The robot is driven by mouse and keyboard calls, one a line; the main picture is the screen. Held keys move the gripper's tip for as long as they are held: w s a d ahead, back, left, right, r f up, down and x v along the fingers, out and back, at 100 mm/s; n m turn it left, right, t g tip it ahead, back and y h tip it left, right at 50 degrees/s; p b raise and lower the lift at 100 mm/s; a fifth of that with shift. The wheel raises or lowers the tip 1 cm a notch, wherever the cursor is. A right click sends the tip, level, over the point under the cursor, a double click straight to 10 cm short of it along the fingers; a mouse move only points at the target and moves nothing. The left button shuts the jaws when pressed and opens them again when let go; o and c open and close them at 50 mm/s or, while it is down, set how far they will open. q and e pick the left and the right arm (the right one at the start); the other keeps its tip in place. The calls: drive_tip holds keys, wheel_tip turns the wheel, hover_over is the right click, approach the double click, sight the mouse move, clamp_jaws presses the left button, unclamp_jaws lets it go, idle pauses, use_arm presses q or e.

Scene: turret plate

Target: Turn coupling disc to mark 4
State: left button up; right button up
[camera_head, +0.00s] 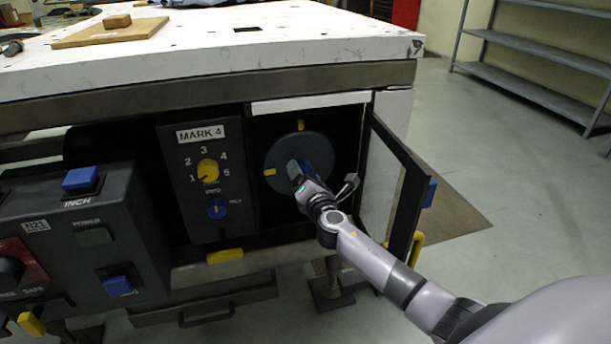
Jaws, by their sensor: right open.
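The coupling disc (284,153) is a dark grey round plate inside the open bay under the white table. A yellow mark (270,172) sits at its left side, and a yellow tab (301,125) stands at its top edge. A blue part shows on the disc, partly hidden by my gripper. My right gripper (296,172) is in front of the disc, open; I cannot tell whether its fingers touch the disc. Left of the bay, a panel labelled MARK 4 (201,132) carries a yellow knob (208,170) with numbers 1 to 5 around it. My left gripper is out of view.
An open door (414,190) with a dark frame stands right of the bay, close to my right arm. A grey control box (95,235) with blue buttons is at the left. The white tabletop (330,40) overhangs the bay. Metal shelves (540,95) stand at the far right.

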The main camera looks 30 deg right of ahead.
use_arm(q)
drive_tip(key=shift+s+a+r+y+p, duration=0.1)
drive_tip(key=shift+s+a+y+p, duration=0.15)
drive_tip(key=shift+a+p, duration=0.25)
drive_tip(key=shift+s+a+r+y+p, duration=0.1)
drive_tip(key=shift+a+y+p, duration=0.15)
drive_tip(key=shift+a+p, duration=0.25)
use_arm(e)
drive_tip(key=v, duration=0.6)
drive_tip(key=shift+s, duration=0.4)
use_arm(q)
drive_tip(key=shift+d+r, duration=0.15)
